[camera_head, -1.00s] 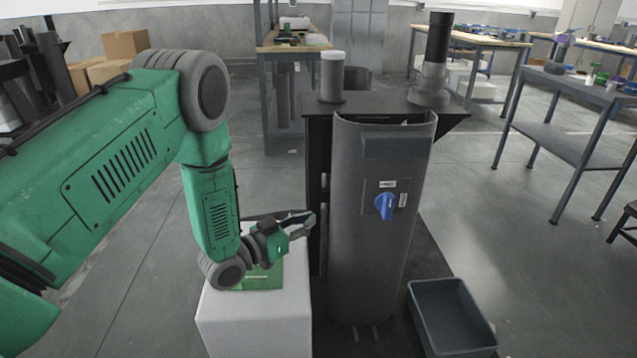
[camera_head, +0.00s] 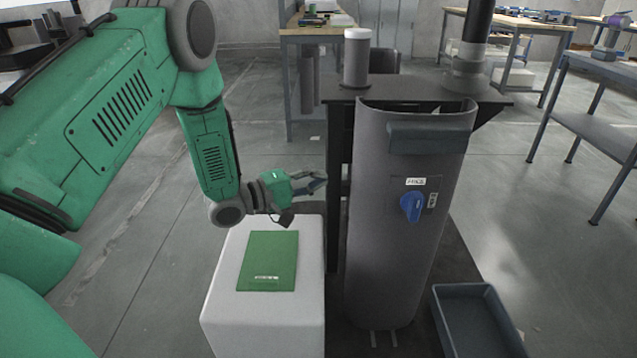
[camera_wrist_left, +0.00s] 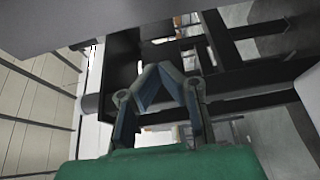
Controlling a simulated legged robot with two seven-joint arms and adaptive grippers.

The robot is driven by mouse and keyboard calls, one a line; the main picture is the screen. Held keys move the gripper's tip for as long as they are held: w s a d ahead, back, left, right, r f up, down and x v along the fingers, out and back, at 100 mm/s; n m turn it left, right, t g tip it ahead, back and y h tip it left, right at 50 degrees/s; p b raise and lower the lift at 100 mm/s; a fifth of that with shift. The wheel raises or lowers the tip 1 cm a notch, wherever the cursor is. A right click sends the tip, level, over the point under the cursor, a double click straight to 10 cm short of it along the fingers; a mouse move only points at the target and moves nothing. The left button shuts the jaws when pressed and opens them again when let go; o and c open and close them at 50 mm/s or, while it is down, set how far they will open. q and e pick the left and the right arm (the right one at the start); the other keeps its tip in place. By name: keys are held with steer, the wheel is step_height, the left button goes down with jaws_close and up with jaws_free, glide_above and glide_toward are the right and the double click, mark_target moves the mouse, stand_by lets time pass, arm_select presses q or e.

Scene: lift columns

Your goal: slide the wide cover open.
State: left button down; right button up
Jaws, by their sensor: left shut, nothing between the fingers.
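The wide cover (camera_head: 385,265) appears to be the tall, curved dark grey panel on the front of the column. It has a grey bar-like grip (camera_head: 430,137) near its top and a blue knob (camera_head: 411,207) with small labels below. The knob's handle points roughly downward. My left gripper (camera_head: 322,182) is shut and empty, left of the column and apart from the cover in the head view. Its fingers also show in the left wrist view (camera_wrist_left: 163,95), with dark frame parts beyond them. My right gripper is not in view.
A white block (camera_head: 262,325) with a green booklet (camera_head: 268,262) on top stands below my left gripper. A grey bin (camera_head: 478,320) sits on the floor right of the column. A white-topped cylinder (camera_head: 357,60) stands on the column's dark top plate (camera_head: 400,91). Workbenches stand behind.

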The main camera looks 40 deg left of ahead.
arm_select(q)
steer(key=w+d+f+b, duration=0.1)
steer(key=w+b, duration=0.1)
steer(key=w, duration=0.5)
steer(key=s+d, duration=0.5)
steer(key=shift+r+p, duration=0.15)
steer(key=shift+p, duration=0.25)
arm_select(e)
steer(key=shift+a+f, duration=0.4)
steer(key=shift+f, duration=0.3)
arm_select(q)
steer(key=shift+a, duration=0.1)
